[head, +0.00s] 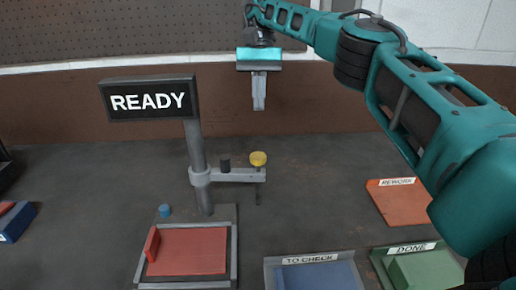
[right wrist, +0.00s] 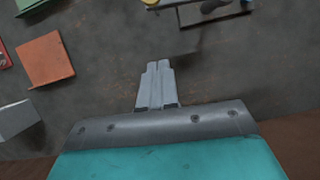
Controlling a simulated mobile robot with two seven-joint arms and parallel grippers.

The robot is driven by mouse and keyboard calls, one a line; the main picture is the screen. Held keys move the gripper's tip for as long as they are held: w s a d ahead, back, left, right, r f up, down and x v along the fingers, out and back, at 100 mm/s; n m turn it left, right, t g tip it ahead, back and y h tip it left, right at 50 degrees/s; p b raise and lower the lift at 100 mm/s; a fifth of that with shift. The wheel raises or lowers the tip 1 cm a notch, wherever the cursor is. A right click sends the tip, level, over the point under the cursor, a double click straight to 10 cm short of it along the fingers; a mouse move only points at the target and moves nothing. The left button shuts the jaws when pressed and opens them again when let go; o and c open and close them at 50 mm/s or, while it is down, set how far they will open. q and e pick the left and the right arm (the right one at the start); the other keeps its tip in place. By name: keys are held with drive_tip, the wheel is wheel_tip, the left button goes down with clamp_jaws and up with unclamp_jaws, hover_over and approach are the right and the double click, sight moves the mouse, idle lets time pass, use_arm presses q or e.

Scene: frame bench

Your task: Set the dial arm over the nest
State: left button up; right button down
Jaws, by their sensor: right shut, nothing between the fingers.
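The dial arm (head: 235,175) is a grey bar that sticks out to the right from a collar on the grey post (head: 195,150). A yellow knob (head: 258,159) with a thin stem tops its free end. The nest (head: 233,262) is a grey frame in front of the post, with a red plate (head: 195,252) in it. The dial arm's free end is to the right of the nest in the picture. My right gripper (head: 259,107) is shut and empty, pointing down above and behind the knob. Its closed fingers (right wrist: 157,66) show in the right wrist view. My left gripper is not in view.
A READY sign (head: 148,99) tops the post. A small blue cylinder (head: 165,210) stands behind the nest. To the right are the blue TO CHECK tray (head: 318,275), the green DONE tray (head: 425,268) and the orange REWORK tray (head: 400,203). A brown wall (head: 130,130) bounds the bench.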

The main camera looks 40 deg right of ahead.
sight(227, 169)
drive_tip(key=s+a+f+b, duration=0.3)
drive_tip(key=s+f, duration=0.3)
drive_tip(key=f, duration=0.3)
drive_tip(key=shift+a+f, duration=0.15)
drive_tip(key=shift+a, duration=0.6)
drive_tip(key=shift+s, duration=0.1)
